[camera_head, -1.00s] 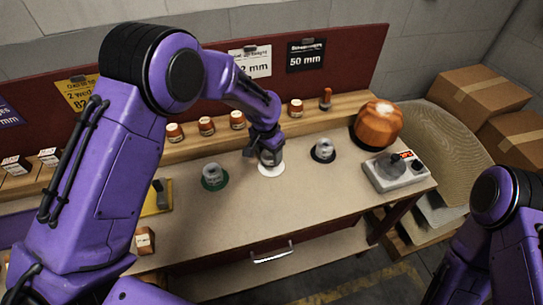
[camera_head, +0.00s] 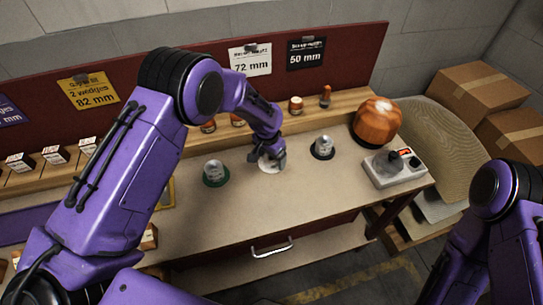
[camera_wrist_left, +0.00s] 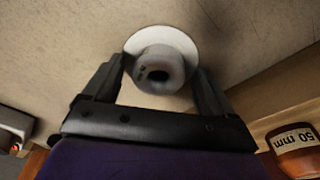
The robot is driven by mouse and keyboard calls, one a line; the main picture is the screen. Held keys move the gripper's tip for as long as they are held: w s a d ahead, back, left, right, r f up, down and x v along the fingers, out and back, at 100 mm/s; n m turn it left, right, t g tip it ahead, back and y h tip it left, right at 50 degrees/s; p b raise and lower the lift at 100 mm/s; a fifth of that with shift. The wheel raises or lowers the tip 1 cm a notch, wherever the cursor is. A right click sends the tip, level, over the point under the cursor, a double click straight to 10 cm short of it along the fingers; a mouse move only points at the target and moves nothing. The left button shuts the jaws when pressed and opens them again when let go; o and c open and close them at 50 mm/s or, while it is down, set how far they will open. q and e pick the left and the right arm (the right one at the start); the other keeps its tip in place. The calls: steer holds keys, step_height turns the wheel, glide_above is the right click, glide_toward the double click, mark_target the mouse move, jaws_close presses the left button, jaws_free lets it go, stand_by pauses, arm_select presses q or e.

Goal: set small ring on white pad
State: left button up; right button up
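The small grey ring (camera_wrist_left: 160,70) shows in the left wrist view, its dark bore facing the camera, between my left gripper's fingers. The round white pad (camera_wrist_left: 165,35) lies behind and under it. I see no gap between ring and pad, but the ring's base is partly hidden. In the head view, the left gripper (camera_head: 272,157) is low over the white pad (camera_head: 264,166) and hides most of the ring. My right gripper is out of view.
A grey piece on a green pad (camera_head: 215,181) stands left of the gripper, another on a dark pad (camera_head: 323,154) to the right. An orange dome (camera_head: 377,122) and a grey control box (camera_head: 393,173) are further right. The front tabletop is clear.

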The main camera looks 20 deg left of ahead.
mark_target(268, 161)
arm_select(q)
steer(key=shift+r, duration=0.45)
step_height(268, 161, up, 11)
steer(key=s+b, duration=0.1)
steer(key=b, duration=0.1)
steer(key=shift+s+a+r, duration=0.15)
steer(key=shift+a+r, duration=0.05)
steer(key=shift+a, duration=0.05)
